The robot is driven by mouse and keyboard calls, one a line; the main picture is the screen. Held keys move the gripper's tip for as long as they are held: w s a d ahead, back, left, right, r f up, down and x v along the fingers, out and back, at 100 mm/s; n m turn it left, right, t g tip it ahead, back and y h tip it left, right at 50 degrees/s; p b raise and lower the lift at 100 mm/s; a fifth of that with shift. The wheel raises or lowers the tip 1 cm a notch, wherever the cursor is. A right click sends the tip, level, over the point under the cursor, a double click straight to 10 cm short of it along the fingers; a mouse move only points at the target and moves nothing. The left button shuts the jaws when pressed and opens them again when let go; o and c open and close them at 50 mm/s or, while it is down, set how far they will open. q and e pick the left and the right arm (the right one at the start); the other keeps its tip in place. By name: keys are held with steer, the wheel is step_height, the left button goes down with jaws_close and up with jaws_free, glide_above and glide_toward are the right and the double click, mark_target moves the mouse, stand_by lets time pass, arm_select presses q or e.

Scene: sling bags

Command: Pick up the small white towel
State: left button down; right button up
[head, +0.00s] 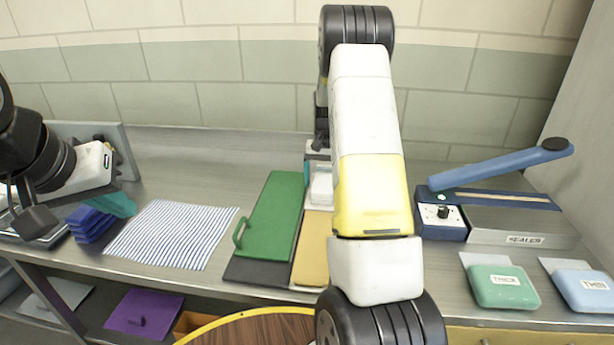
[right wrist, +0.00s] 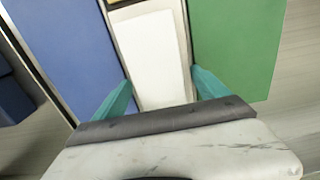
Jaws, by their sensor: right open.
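The small white towel (head: 321,186) is a pale folded rectangle at the back of the narrow strip right of the green board, partly hidden by my right arm in the head view. In the right wrist view the white towel (right wrist: 148,55) lies flat between a blue panel and a green panel. My right gripper (right wrist: 162,78) is open, its teal fingertips on either side of the towel's near part. I cannot tell whether they touch it. My left gripper (head: 118,204) is at the far left, beside a blue folded stack; its jaw gap is unclear.
The green board (head: 271,215) with a handle lies left of the towel. A striped cloth (head: 172,234) lies further left, near the blue stack (head: 88,224). A blue-armed sealer (head: 500,205) and green and blue labelled cases (head: 502,287) stand right.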

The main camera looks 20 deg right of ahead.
steer(key=c, duration=1.5)
steer(key=shift+c, duration=0.3)
steer(key=shift+r, duration=0.15)
